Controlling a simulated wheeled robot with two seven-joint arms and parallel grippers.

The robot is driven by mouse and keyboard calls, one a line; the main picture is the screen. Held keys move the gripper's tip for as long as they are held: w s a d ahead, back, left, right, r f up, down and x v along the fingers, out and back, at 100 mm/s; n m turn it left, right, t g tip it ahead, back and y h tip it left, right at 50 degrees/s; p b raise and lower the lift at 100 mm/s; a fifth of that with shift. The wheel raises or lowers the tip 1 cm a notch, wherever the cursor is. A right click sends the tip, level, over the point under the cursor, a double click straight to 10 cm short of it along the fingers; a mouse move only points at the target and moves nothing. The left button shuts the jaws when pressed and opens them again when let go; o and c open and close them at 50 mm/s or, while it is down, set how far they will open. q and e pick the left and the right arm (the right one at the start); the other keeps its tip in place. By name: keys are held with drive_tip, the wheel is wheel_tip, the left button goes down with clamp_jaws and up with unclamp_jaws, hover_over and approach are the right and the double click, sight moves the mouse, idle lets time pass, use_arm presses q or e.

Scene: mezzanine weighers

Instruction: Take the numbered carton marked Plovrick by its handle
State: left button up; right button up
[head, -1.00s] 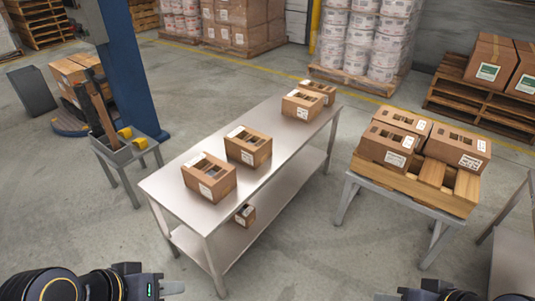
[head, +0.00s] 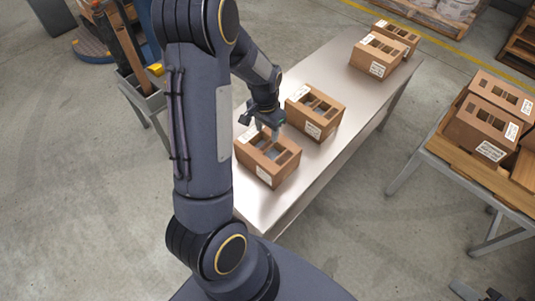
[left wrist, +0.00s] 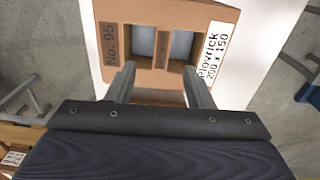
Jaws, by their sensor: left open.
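The Plovrick carton (head: 268,170) is an open-topped brown box at the near end of the steel table. In the left wrist view, the carton (left wrist: 150,12) shows a white label (left wrist: 214,52) reading "Plovrick 200 x 150" and the mark "No. 95" (left wrist: 109,44). A cardboard handle strip (left wrist: 162,46) runs between its two top openings. My left gripper (head: 267,130) is over this carton, pointing down. In the wrist view its fingers (left wrist: 160,70) are open, one to each side of the strip's line; whether they reach into the openings is unclear. My right gripper (head: 478,294) shows only partly at the bottom right edge.
A similar carton (head: 315,112) stands close behind on the steel table (head: 345,62), with two more cartons (head: 378,55) at the far end. Other cartons (head: 485,130) sit on a wooden pallet on a stand at right. A grey tool stand (head: 148,100) is at left.

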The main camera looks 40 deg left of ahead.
sight(267, 145)
use_arm(q)
drive_tip(key=shift+w+a+f, duration=0.2)
drive_tip(key=shift+a+f, duration=0.15)
drive_tip(key=shift+f, duration=0.65)
drive_tip(key=f, duration=0.7)
drive_tip(key=shift+s+d, duration=0.1)
drive_tip(key=shift+d, duration=0.2)
clamp_jaws()
